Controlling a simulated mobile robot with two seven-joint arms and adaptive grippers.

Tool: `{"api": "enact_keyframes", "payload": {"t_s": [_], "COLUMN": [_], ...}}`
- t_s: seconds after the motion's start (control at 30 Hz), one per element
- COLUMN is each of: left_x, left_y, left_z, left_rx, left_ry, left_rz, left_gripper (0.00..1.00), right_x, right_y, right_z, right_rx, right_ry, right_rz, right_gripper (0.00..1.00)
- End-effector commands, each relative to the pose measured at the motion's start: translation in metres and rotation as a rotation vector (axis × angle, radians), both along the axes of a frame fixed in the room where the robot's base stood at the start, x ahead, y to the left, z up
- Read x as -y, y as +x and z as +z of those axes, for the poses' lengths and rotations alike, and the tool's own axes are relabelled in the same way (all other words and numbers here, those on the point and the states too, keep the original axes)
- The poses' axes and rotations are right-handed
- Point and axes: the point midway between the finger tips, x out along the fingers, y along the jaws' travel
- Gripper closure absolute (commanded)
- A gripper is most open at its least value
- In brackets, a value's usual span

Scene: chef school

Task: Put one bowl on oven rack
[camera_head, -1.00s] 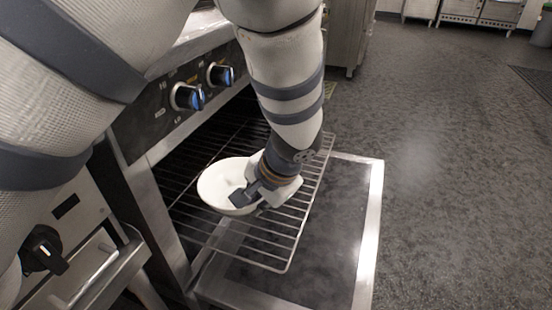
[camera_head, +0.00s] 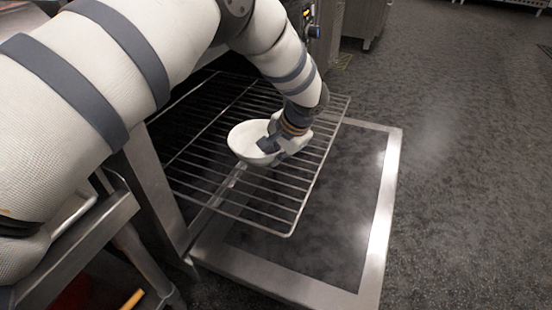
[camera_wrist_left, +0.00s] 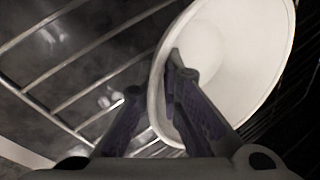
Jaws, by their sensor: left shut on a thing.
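A white bowl (camera_head: 248,141) is over the pulled-out oven rack (camera_head: 262,212), near its middle. My left gripper (camera_head: 268,146) is shut on the bowl's right rim. In the left wrist view the bowl (camera_wrist_left: 225,60) fills the upper right, its rim between the fingers (camera_wrist_left: 160,95), with rack bars (camera_wrist_left: 60,88) behind it. The bowl looks roughly upright. I cannot tell whether its base touches the rack bars. My right gripper is in neither view.
The oven door (camera_head: 345,215) hangs open flat below the rack, with a bright metal frame. My left arm covers the oven front at the upper left. Dark open floor (camera_head: 470,170) lies to the right. The rack is bare around the bowl.

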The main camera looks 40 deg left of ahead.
Motion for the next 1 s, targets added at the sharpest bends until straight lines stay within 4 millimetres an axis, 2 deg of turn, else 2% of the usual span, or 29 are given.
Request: {"api": "enact_keyframes", "payload": {"t_s": [0.23, 0.3, 0.33, 0.63, 0.77, 1.0], "left_x": [0.000, 0.000, 0.000, 0.000, 0.008, 0.035], "left_y": [0.000, 0.000, 0.000, 0.000, 0.000, -0.005], "left_z": [-0.001, 0.000, 0.000, 0.002, 0.025, 0.086], "left_rx": [0.001, 0.000, 0.000, 0.002, 0.007, 0.007], "left_ry": [0.002, 0.000, 0.000, 0.000, 0.001, 0.002], "left_rz": [0.001, 0.001, 0.001, 0.001, -0.002, -0.002], "left_gripper": [1.00, 0.78, 0.74, 0.74, 0.74, 0.74], "right_x": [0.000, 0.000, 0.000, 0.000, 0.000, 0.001], "right_y": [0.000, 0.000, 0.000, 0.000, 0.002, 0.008], "right_z": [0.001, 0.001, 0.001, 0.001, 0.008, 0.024], "right_rx": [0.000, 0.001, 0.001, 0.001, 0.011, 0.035], "right_ry": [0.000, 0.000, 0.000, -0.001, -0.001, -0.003], "right_rz": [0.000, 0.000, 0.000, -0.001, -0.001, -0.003], "right_gripper": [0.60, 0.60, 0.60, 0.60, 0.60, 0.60]}}
